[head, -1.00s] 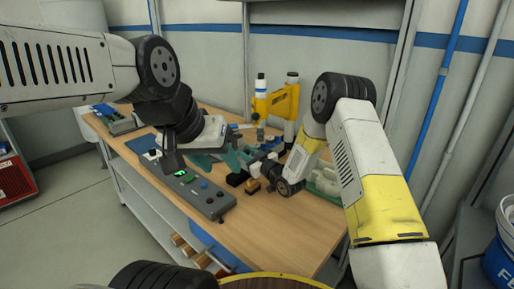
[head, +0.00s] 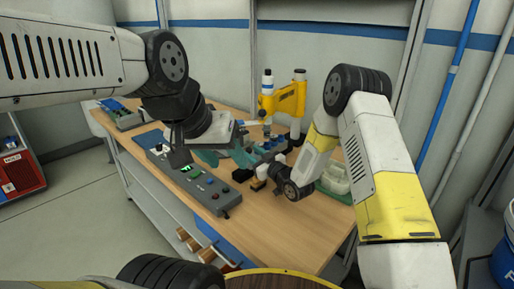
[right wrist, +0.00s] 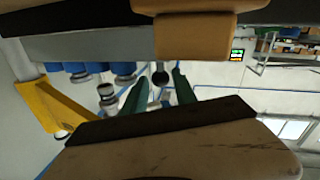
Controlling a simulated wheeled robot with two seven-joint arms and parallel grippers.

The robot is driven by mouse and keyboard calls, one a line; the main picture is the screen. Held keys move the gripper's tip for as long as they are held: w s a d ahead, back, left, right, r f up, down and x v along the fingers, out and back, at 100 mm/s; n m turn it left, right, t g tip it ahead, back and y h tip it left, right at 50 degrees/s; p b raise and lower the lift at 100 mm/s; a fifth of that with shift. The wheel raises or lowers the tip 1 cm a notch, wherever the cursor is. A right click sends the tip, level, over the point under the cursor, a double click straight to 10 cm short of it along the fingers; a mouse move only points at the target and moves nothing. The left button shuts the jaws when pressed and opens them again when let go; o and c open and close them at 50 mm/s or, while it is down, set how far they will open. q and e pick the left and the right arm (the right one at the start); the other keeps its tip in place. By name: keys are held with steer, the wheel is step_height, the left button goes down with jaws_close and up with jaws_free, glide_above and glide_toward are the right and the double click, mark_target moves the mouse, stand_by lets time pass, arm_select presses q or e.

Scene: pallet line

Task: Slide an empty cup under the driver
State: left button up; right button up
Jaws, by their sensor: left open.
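The yellow driver (head: 290,98) stands upright at the back of the wooden bench; a yellow part (right wrist: 48,105) at the left of the right wrist view looks like it. Small blue cup-like pieces (head: 274,141) stand in front of it; several blue cylinders (right wrist: 75,68) show in the right wrist view. I cannot tell whether any is empty. My left gripper (head: 177,158) is open above the grey control box (head: 207,187). My right gripper (head: 258,179) is low over the bench, in front of the blue pieces.
Teal parts (head: 242,156) lie between my grippers on the bench. A pale green container (head: 336,178) is partly hidden behind my right arm. A second box (head: 122,113) stands at the bench's far left. The bench's front right (head: 290,230) is clear.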

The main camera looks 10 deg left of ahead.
steer(key=v, duration=0.5)
steer(key=shift+s+d, duration=0.15)
steer(key=shift+s, duration=0.05)
steer(key=w+d+r+m+h, duration=0.2)
steer(key=d+r+h, duration=0.4)
steer(key=d+r, duration=0.4)
steer(key=s+d+r+m+g+h, duration=0.2)
steer(key=s+d+r+m+h, duration=0.1)
steer(key=s+d+r, duration=0.4)
steer(key=s+d+r+m+g, duration=0.1)
steer(key=s+d+m, duration=0.1)
steer(key=s, duration=0.7)
steer(key=s+d+r+m+g+h, duration=0.1)
steer(key=s+d+g, duration=0.1)
steer(key=s, duration=0.7)
steer(key=s+d+r+m+g, duration=0.1)
steer(key=s+d, duration=0.3)
steer(key=s, duration=0.5)
steer(key=shift+d+r+m+g+h, duration=0.25)
steer(key=shift+d+m+g+h, duration=0.1)
steer(key=shift+m, duration=0.45)
